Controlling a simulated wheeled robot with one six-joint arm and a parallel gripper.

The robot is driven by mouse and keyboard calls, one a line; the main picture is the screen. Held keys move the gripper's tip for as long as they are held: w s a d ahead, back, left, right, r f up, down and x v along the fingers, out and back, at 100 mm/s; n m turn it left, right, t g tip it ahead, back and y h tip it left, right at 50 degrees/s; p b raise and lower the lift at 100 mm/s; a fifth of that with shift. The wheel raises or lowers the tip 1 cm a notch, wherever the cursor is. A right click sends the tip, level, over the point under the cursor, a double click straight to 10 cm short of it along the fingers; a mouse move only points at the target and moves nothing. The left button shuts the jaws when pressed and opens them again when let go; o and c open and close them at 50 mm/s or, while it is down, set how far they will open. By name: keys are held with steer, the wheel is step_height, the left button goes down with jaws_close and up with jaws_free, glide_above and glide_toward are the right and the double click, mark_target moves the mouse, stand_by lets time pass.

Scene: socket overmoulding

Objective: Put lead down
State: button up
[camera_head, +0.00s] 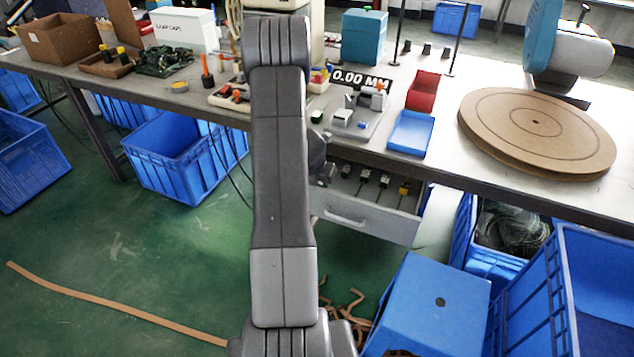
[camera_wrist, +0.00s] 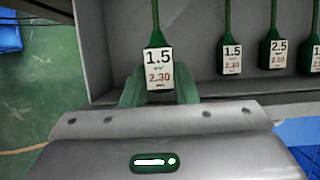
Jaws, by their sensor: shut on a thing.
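In the wrist view, my gripper (camera_wrist: 159,88) has its two green fingers closed on a lead (camera_wrist: 158,62). The lead's white tag reads 1.5 and 2.30, and its green wire runs up out of the picture. The held tag looks larger than the others, so it seems nearer the camera. It overlaps the inside of the open grey drawer (camera_wrist: 112,50); I cannot tell whether it touches the drawer. In the head view the drawer (camera_head: 345,217) hangs under the bench, and my arm hides the fingers and the held lead.
Several other tagged leads (camera_wrist: 232,60) stand in a row in the drawer, to the right. Above it, the bench (camera_head: 460,165) carries a blue tray (camera_head: 411,132), a red bin (camera_head: 424,90) and a round board (camera_head: 537,130). A blue stool (camera_head: 432,300) stands at lower right.

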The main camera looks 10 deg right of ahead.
steer(key=shift+w+a+f, duration=0.25)
steer(key=shift+a+f, duration=0.05)
steer(key=shift+a, duration=0.25)
steer(key=shift+d, duration=0.15)
steer(key=shift+f+b, duration=0.1)
steer(key=shift+b, duration=0.2)
steer(key=shift+f+b, duration=0.45)
steer(key=shift+f, duration=0.1)
steer(key=o, duration=1)
steer(key=shift+o, duration=0.2)
steer(key=shift+r+p, duration=0.45)
steer(key=shift+r, duration=0.1)
steer(key=p+v, duration=0.4)
steer(key=v, duration=0.8)
